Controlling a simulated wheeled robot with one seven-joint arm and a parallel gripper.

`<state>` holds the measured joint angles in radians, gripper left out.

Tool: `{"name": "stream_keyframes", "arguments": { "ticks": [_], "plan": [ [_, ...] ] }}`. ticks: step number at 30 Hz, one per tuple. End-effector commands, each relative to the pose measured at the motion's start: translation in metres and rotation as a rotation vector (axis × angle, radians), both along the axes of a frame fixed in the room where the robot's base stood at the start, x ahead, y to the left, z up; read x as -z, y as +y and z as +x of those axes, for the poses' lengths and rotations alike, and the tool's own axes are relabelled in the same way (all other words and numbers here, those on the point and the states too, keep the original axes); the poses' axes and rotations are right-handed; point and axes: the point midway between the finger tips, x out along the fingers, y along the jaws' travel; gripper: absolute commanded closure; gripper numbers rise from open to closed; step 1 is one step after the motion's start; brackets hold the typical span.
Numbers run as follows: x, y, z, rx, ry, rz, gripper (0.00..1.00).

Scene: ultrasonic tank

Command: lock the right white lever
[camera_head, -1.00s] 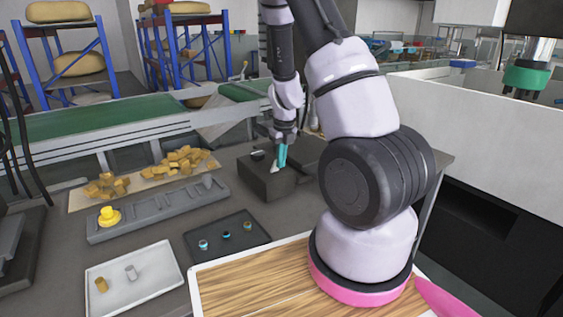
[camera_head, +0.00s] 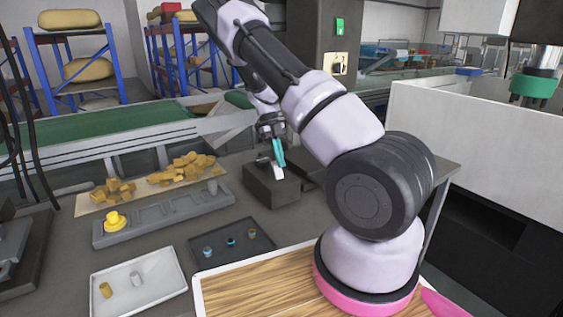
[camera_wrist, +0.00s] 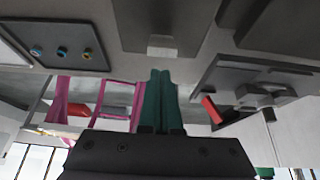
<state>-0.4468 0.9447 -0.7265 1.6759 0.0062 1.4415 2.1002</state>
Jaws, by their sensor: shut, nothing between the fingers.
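The dark grey tank box (camera_head: 268,190) stands at the back of the grey table in the head view. A white lever (camera_head: 279,173) shows on its right part, just below my gripper (camera_head: 279,165). A second, dark piece shows at the box's left top; its form is too small to tell. My gripper has teal fingers, shut and empty, pointing down at the lever. In the wrist view the shut fingers (camera_wrist: 160,73) point toward a pale lever (camera_wrist: 161,44) at the edge of the dark box (camera_wrist: 160,18). I cannot tell whether they touch it.
A dark tray (camera_head: 231,261) with several small parts lies in front of the box. Left are a grey rack (camera_head: 165,219) with a yellow piece, a white tray (camera_head: 160,282), and a board of yellow blocks (camera_head: 85,204). A white wall (camera_head: 450,130) stands right.

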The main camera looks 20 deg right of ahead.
Motion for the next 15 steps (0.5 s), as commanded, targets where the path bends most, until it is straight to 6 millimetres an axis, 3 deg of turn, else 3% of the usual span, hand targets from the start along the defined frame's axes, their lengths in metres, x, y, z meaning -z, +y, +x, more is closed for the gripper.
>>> {"name": "stream_keyframes", "arguments": {
  "ticks": [15],
  "plan": [
    [-0.015, 0.001, 0.000, 0.001, -0.003, 0.002, 1.00]
  ]
}}
